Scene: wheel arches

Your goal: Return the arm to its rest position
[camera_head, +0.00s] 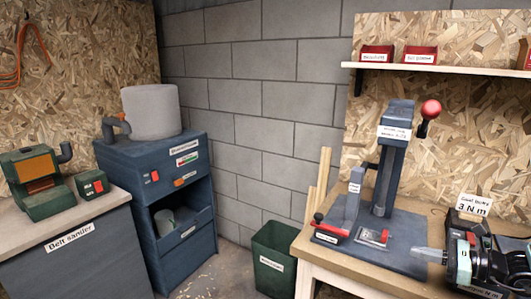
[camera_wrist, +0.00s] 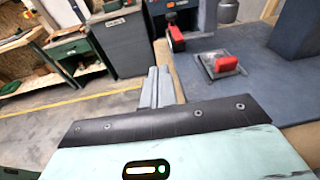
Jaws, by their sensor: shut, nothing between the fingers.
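My gripper (camera_head: 417,251) is at the lower right of the head view, with its grey fingers pointing left above the wooden bench (camera_head: 320,262). In the wrist view my gripper (camera_wrist: 159,72) shows its two fingers side by side, shut and empty. The dark press (camera_head: 388,160) with a red-knobbed lever stands on the bench, left of and behind my gripper. My fingers look apart from the press base (camera_wrist: 270,90). The rest of my arm is mostly outside the head view.
A "3 N m" sign (camera_head: 474,205) stands close behind my wrist. A shelf (camera_head: 440,70) with red bins hangs above. A green bin (camera_head: 275,258) stands left of the bench. A belt sander (camera_head: 32,180) is far left.

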